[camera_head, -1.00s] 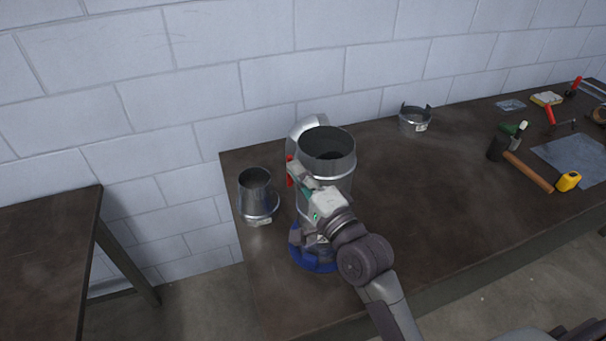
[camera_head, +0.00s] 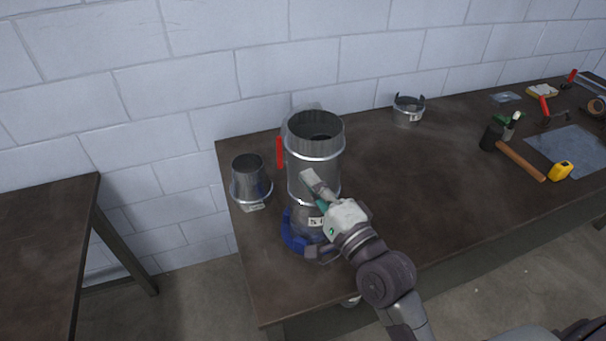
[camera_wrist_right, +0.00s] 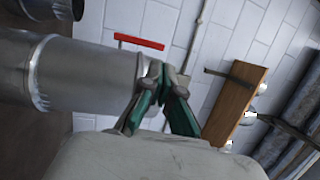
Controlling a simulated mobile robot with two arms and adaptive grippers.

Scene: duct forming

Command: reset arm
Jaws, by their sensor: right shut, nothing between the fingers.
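My right gripper (camera_head: 312,188) is in front of the tall metal duct (camera_head: 314,146), which stands upright near the left end of the workbench. In the right wrist view its closed fingers (camera_wrist_right: 160,82) hold nothing and overlap the side of the duct (camera_wrist_right: 88,76); I cannot tell whether they touch it. A blue part (camera_head: 294,235) sits low at the duct's base, partly hidden by my arm. A red handle (camera_head: 280,153) stands by the duct's left side; a red bar also shows in the wrist view (camera_wrist_right: 139,42). My left gripper is not in view.
A short metal reducer (camera_head: 250,181) stands left of the duct, and a metal collar (camera_head: 408,111) stands behind right. A hammer (camera_head: 520,160), a yellow tape measure (camera_head: 561,170) and a metal sheet (camera_head: 570,150) lie at the right. The bench middle is clear.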

